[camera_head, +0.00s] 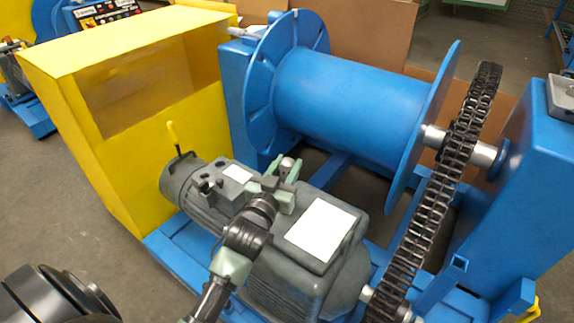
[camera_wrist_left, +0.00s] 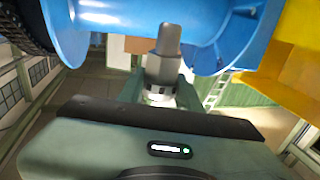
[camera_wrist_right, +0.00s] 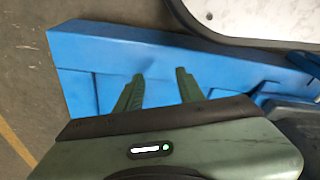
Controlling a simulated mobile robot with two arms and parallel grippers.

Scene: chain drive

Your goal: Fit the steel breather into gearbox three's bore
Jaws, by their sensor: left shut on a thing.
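The steel breather (camera_wrist_left: 163,62) is a stepped grey cylinder, held between the fingers of my left gripper (camera_wrist_left: 160,92) in the left wrist view. In the head view my left gripper (camera_head: 282,182) is shut on the breather (camera_head: 287,163) above the grey geared motor (camera_head: 335,265). I cannot tell whether the breather touches the housing. No bore shows clearly, and I cannot read which gearbox is number three. My right gripper (camera_wrist_right: 158,85) is open and empty over a blue frame in the right wrist view. It is not seen in the head view.
A blue drum (camera_head: 350,95) stands behind the motor. A black chain (camera_head: 435,205) runs down on its right. A yellow guard box (camera_head: 130,100) stands at the left. The blue base frame (camera_wrist_right: 90,50) lies beneath my right gripper, with bare floor (camera_wrist_right: 25,75) beside it.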

